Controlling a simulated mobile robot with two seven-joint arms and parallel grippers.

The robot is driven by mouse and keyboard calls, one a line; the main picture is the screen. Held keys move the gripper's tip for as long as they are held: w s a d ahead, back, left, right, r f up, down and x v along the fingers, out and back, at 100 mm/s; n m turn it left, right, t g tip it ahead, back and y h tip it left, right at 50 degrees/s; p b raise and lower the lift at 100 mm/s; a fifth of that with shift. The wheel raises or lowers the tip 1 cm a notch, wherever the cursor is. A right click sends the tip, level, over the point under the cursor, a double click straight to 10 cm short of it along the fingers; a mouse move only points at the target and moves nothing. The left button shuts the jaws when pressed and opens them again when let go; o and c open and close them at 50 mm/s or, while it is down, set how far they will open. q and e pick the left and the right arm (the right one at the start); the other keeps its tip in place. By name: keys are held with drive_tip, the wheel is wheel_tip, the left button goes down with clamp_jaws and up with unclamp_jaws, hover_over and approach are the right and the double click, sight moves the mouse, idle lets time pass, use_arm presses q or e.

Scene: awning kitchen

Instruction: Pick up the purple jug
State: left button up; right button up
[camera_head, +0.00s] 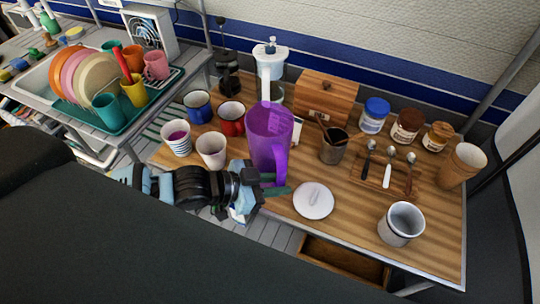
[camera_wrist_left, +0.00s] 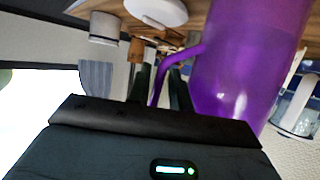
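The purple jug (camera_head: 266,135) is upright at the front of the wooden counter, with its handle toward me. It fills the right of the left wrist view (camera_wrist_left: 240,70). My left gripper (camera_head: 276,184) is at the jug's handle, low on its near side. In the left wrist view my left gripper's two dark fingers (camera_wrist_left: 161,80) stand apart, one on each side of the purple handle (camera_wrist_left: 157,88). A small gap shows beside the handle, so the fingers look open around it. The jug's base is partly hidden by the gripper. My right gripper is not in view.
Cups (camera_head: 211,150) stand left of the jug, close to my left arm. A white mug (camera_head: 401,223) stands farther right. A dish rack (camera_head: 121,119) is at far left.

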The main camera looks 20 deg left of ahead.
use_arm(q)
drive_tip(key=shift+w+d+f, duration=0.2)
drive_tip(key=shift+w+d, duration=0.05)
drive_tip(key=shift+d, duration=0.1)
clamp_jaws()
idle(0.4)
